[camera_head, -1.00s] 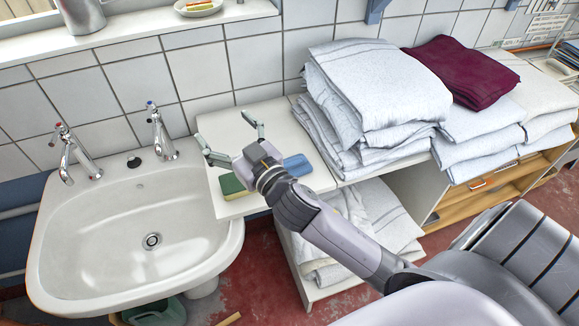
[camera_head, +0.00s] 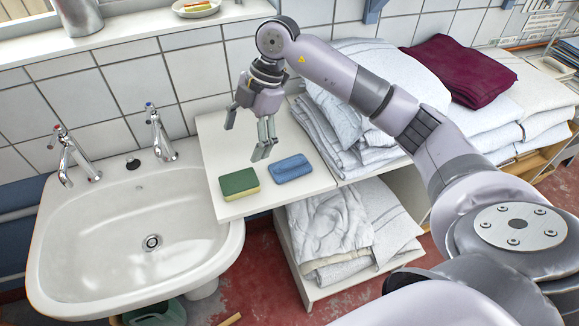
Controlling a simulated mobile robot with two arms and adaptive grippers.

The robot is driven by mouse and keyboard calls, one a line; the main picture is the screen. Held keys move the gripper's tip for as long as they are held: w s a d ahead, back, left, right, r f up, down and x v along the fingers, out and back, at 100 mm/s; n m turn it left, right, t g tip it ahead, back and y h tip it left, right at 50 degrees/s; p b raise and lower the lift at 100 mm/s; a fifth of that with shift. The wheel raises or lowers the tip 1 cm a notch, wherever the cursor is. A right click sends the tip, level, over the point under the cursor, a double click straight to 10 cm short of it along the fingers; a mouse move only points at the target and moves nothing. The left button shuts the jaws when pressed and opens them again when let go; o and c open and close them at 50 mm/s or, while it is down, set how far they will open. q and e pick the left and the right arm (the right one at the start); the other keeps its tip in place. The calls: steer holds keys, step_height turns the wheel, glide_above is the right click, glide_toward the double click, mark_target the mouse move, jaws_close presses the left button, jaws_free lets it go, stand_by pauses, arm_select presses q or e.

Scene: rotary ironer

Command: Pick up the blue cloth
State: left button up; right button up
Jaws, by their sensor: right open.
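The blue cloth (camera_head: 291,168) lies folded on the white shelf top (camera_head: 232,208) to the right of the sink. My right gripper (camera_head: 246,142) is open and empty, pointing down over the shelf top behind the cloth and to its left. One finger hangs near the cloth's back left corner, and the other is farther left. The gripper looks apart from the cloth, though the exact height is hard to tell. My left gripper is not in view.
A green and yellow sponge (camera_head: 239,184) lies just left of the cloth. The white sink (camera_head: 85,235) with two taps is at the left. Stacked white towels (camera_head: 330,130) stand close on the right, with a dark red cloth (camera_head: 462,72) on top. A tiled wall is behind.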

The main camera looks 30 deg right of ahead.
mark_target(290, 160)
steer(key=d+r+m+h, duration=0.3)
steer(key=d+m+h, duration=0.1)
steer(key=d, duration=0.7)
steer(key=shift+g, duration=0.4)
steer(key=f+p, duration=0.1)
steer(key=f, duration=0.3)
steer(key=f+p, duration=0.1)
steer(key=f, duration=0.7)
steer(key=shift+s+f+p, duration=0.1)
steer(key=shift+s+p, duration=0.3)
steer(key=shift+f, duration=0.3)
step_height(290, 160, down, 4)
steer(key=shift+s+r+p, duration=0.15)
steer(key=shift+r+p, duration=0.05)
steer(key=shift+p, duration=0.85)
steer(key=shift+f, duration=0.55)
steer(key=c, duration=1.1)
steer(key=shift+r, duration=0.2)
steer(key=shift+c, duration=0.2)
